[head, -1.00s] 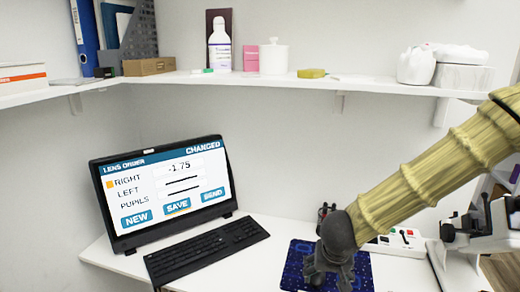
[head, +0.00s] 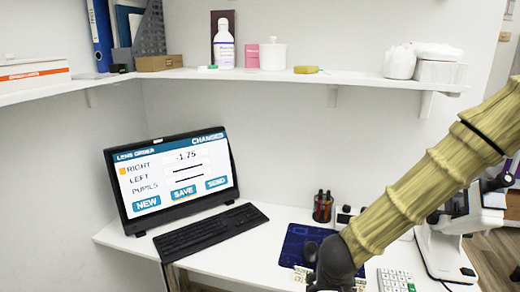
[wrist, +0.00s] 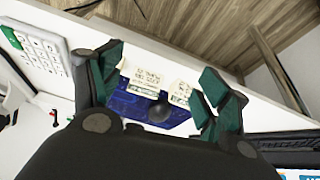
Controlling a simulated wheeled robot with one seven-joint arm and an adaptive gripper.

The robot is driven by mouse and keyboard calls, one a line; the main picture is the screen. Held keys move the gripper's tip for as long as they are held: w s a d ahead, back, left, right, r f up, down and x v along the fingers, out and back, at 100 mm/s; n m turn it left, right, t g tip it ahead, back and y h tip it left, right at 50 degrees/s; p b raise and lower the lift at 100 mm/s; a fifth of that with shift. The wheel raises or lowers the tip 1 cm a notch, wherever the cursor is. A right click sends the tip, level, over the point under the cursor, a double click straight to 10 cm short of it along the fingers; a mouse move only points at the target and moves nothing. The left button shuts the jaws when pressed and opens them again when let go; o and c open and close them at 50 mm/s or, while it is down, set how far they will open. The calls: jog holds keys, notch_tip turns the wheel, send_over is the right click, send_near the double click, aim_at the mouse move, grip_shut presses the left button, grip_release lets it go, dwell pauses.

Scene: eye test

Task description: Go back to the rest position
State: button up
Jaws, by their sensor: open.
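My arm, textured like bamboo, comes in from the right in the head view. My gripper (head: 335,281) is dark grey and hangs over the front of the blue mat (head: 293,246), low in the picture. In the wrist view my gripper (wrist: 160,98) has two fingers with green pads, set wide apart with nothing held between them. In the head view my gripper hides part of the mat.
The monitor (head: 175,178) shows a lens order page, with a black keyboard (head: 210,231) before it. A pen holder (head: 322,206) stands behind the mat. A calculator (head: 395,281) and a white instrument (head: 447,240) are at right. A loaded shelf (head: 290,77) runs above.

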jog(key=s+d+f+g+p, duration=0.1)
jog(key=s+d+f, duration=0.1)
jog(key=s+f, duration=0.55)
jog(key=s+d+f, duration=0.2)
jog(key=s+f, duration=0.2)
jog(key=f, duration=0.7)
jog(key=s+f+g, duration=0.1)
jog(key=s+f, duration=0.3)
jog(key=s, duration=0.5)
jog(key=s+f+n+g+y+p, duration=0.1)
jog(key=s+f+g, duration=0.1)
jog(key=s+f, duration=0.3)
jog(key=s, duration=0.3)
jog(key=shift+s, duration=0.4)
jog(key=shift+f, duration=0.1)
grip_shut()
